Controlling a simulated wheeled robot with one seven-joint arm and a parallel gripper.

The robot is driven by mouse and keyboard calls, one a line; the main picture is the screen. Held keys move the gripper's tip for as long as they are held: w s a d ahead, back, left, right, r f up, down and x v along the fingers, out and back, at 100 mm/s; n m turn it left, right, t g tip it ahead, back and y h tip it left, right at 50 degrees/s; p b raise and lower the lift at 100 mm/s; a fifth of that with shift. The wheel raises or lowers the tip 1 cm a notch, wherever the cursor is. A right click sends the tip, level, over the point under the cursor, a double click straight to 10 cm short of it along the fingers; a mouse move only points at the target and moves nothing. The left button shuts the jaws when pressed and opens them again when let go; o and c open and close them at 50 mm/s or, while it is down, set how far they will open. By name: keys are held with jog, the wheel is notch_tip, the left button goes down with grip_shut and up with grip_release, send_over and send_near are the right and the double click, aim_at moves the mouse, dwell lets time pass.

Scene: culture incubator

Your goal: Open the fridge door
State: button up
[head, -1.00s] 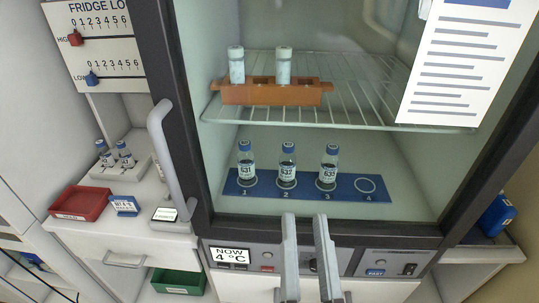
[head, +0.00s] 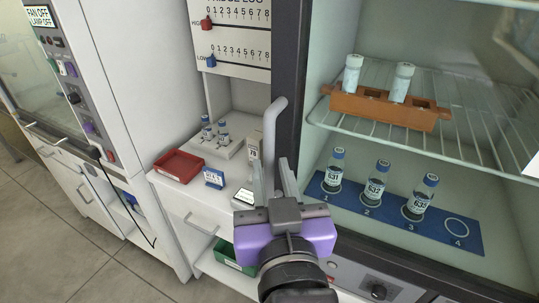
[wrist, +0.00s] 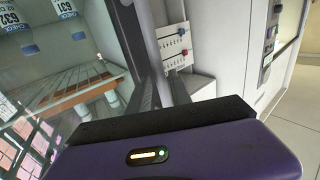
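The fridge door has a dark frame (head: 290,70) and a clear pane, and it looks shut. Its grey bar handle (head: 271,128) stands upright at the door's left side. My gripper (head: 269,168) is open, its two fingers spread in front of the handle's lower part. In the head view the handle's lower end is hidden behind the fingers. The wrist view shows the spread fingers (wrist: 160,85) beside the dark door frame (wrist: 132,45).
Inside, blue-capped vials (head: 376,183) stand on a blue numbered mat (head: 460,233), and an orange rack (head: 388,109) sits on the wire shelf. Left of the fridge are a red tray (head: 178,166), a blue label stand (head: 214,178) and more vials (head: 223,138). Open floor (head: 75,235) lies further left.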

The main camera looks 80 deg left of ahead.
aim_at(271, 164)
jog(key=shift+w+a, duration=0.15)
jog(key=shift+a, duration=1.5)
grip_shut()
